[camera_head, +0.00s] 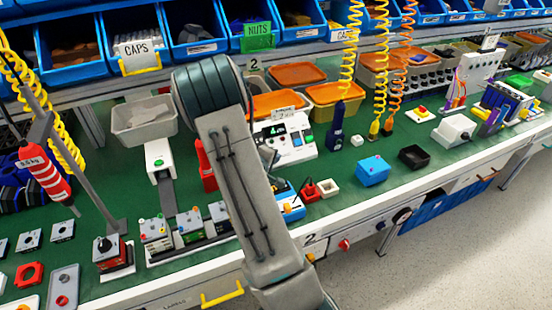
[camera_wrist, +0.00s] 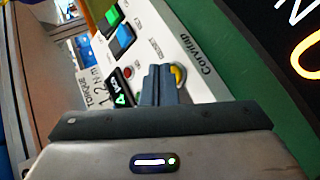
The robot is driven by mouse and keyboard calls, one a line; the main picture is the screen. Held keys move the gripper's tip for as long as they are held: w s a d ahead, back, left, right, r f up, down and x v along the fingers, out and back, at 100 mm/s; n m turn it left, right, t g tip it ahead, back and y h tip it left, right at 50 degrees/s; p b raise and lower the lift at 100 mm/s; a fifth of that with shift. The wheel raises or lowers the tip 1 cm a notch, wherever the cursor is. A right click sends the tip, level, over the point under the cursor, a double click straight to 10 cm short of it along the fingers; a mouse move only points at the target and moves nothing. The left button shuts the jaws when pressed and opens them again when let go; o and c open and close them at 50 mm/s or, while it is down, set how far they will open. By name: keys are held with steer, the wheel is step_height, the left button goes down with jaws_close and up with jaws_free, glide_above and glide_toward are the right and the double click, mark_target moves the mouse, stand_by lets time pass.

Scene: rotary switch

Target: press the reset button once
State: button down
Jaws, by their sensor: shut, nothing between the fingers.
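The white torque controller (camera_wrist: 188,38) fills the middle of the wrist view, with its panel tilted. It bears a green button (camera_wrist: 112,16), a blue button (camera_wrist: 122,40), a small red light (camera_wrist: 128,72) and a yellow round button (camera_wrist: 180,75). A small label that seems to read RESET lies between the blue and yellow buttons; I cannot tell which it names. My gripper (camera_wrist: 160,75) is shut and empty, its fingertips over the panel beside the yellow button, partly covering it. Contact cannot be told. In the head view the controller (camera_head: 302,150) is partly behind my arm, which hides most of the gripper.
Orange-lidded bins (camera_head: 295,75) stand behind the controller. A grey bin (camera_head: 143,121) stands at left. Coiled hoses hang above the bench.

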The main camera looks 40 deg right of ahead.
steer(key=shift+w+f, duration=0.2)
stand_by(0.3)
steer(key=shift+r, duration=0.1)
steer(key=shift+s+r+p, duration=0.5)
steer(key=shift+s+p, duration=0.1)
steer(key=s+r+p, duration=0.1)
steer(key=s+a+r+p, duration=0.1)
steer(key=s+r+p, duration=0.1)
steer(key=shift+s+r, duration=0.2)
steer(key=shift+r, duration=0.05)
stand_by(0.5)
stand_by(0.7)
